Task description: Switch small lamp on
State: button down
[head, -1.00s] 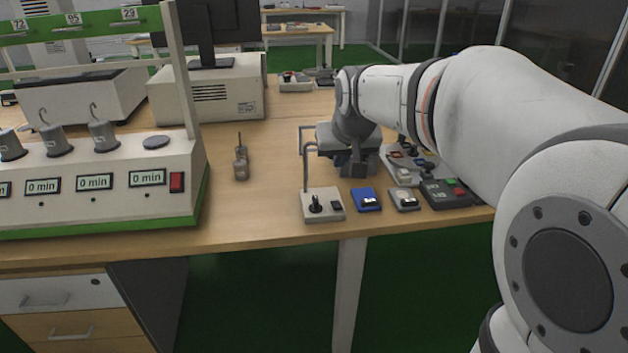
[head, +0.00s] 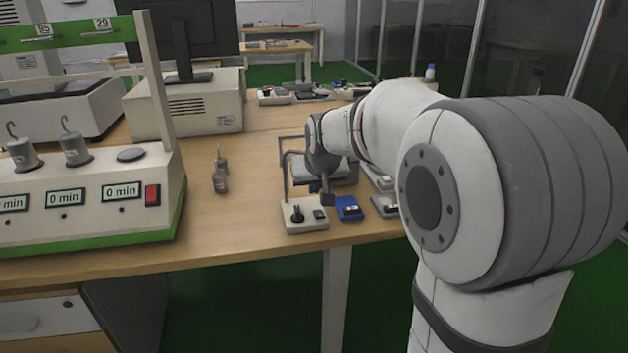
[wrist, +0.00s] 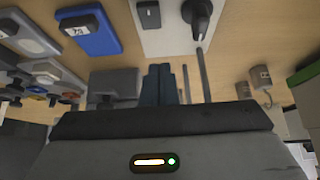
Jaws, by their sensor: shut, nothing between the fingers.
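What looks like the small lamp has a white base (head: 303,225) near the table's front edge, with a thin bent post, a black cone-shaped part (head: 297,213) and a small dark rocker switch (head: 319,213). In the wrist view the base (wrist: 165,42) is at the top, with the rocker switch (wrist: 148,14) and the black cone (wrist: 200,12). I cannot tell whether it is lit. My gripper (head: 327,198) is shut and empty, pointing down just behind the rocker switch. Its closed fingers (wrist: 160,84) also show in the wrist view, seemingly apart from the switch.
A blue switch box (head: 349,209) stands just right of the base, with a grey one (head: 384,206) beyond it. The white timer unit (head: 100,205) fills the left. Bare tabletop lies between.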

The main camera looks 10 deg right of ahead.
aim_at(314, 210)
jog(key=shift+s+f+b, duration=0.25)
jog(key=shift+f+b, duration=0.05)
jog(key=shift+f, duration=0.65)
jog(key=shift+s+f+b, duration=0.2)
jog(key=shift+f+b, duration=0.05)
jog(key=shift+f, duration=0.65)
jog(key=shift+r+p, duration=0.1)
jog(key=shift+p, duration=0.5)
jog(key=shift+w+g+p, duration=0.1)
jog(key=shift+g+p, duration=0.3)
jog(key=shift+p, duration=0.25)
jog(key=shift+f+b, duration=0.35)
jog(key=shift+f, duration=0.05)
